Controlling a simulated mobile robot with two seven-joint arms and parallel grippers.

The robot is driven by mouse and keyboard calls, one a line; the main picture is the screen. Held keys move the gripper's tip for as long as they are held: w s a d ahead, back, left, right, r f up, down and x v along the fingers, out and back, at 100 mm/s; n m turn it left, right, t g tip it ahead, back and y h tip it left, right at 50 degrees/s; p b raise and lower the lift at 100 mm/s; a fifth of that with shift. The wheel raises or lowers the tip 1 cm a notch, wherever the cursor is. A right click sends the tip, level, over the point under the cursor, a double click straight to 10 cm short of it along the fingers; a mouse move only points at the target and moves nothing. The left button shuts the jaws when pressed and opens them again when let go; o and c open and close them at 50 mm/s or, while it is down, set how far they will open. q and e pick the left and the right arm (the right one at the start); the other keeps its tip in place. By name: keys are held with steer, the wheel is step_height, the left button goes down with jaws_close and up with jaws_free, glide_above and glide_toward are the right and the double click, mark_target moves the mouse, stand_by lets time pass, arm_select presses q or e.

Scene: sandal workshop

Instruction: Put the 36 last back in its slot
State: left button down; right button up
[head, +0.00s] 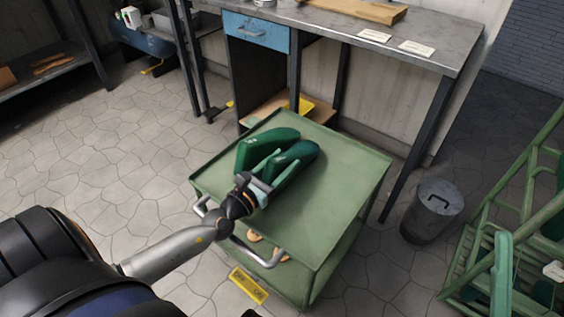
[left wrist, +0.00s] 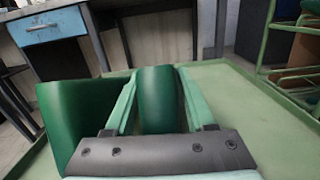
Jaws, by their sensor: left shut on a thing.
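Two dark green lasts are side by side on top of the green trolley (head: 345,190). My left gripper (head: 262,184) is shut on the right-hand last (head: 298,160), which also shows between the fingers in the left wrist view (left wrist: 158,95). I cannot tell whether this last still touches the trolley top. The other last (head: 258,147) is just left of the gripper, and it fills the left of the left wrist view (left wrist: 75,115). No size number is readable on either last. My right gripper is not in view.
A green rack (head: 481,218) stands at the right, partly cut off. A grey bin (head: 432,212) stands between it and the trolley. A workbench (head: 440,58) with a blue drawer (head: 257,33) is behind. The right part of the trolley top is bare.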

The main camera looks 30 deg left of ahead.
arm_select(q)
steer(key=shift+f+b, duration=0.2)
steer(key=shift+b, duration=0.15)
stand_by(0.6)
steer(key=shift+c, duration=2.4)
jaws_free()
steer(key=o, duration=0.3)
steer(key=shift+f, duration=0.15)
steer(key=shift+s, duration=0.1)
steer(key=s, duration=0.8)
steer(key=s+a, duration=0.1)
steer(key=s, duration=0.3)
steer(key=shift+s+f+p, duration=0.15)
steer(key=shift+p, duration=0.2)
